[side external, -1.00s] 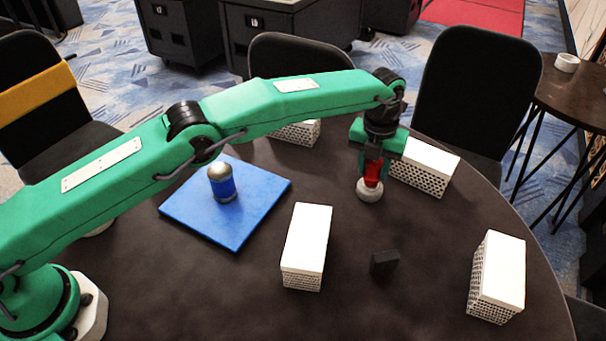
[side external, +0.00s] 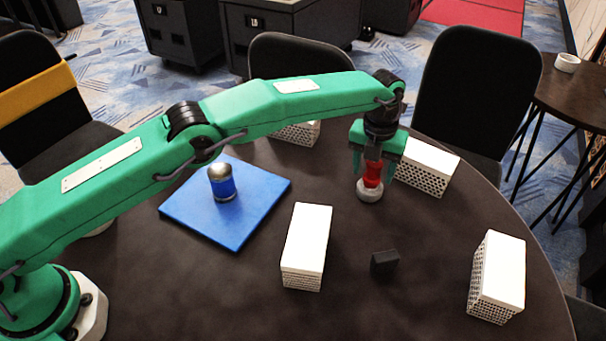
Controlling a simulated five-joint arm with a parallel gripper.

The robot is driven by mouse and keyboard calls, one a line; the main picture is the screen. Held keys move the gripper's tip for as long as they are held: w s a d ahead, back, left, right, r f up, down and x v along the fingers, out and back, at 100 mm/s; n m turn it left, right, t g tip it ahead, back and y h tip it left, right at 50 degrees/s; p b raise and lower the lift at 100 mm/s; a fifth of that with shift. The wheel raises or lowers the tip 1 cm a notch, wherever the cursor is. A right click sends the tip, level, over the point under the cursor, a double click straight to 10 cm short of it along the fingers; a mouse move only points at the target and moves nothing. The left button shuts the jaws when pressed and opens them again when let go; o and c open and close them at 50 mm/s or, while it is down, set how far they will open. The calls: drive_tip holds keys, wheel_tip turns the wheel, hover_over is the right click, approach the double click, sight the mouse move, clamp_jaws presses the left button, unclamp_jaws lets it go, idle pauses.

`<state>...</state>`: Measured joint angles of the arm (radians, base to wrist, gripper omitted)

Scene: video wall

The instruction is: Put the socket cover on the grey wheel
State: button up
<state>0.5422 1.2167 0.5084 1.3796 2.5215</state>
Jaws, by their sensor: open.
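A small red piece, most likely the socket cover (side external: 372,174), stands upright on top of the grey wheel (side external: 369,190), on the dark round table. It appears to touch the wheel. My gripper (side external: 372,168) points down over it. The green jaws are apart, one on each side of the red piece, with a gap visible at the left. The top of the red piece is partly hidden by the gripper.
A blue mat (side external: 258,203) holds a blue cylinder with a metallic top (side external: 222,184). White perforated boxes stand at the middle (side external: 306,240), right (side external: 498,272), behind the gripper (side external: 428,165) and behind my arm (side external: 300,132). A small black block (side external: 384,263) stands in front.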

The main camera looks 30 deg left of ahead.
drive_tip(key=shift+s+r, duration=0.1)
drive_tip(key=shift+r, duration=3.7)
drive_tip(key=shift+a, duration=0.1)
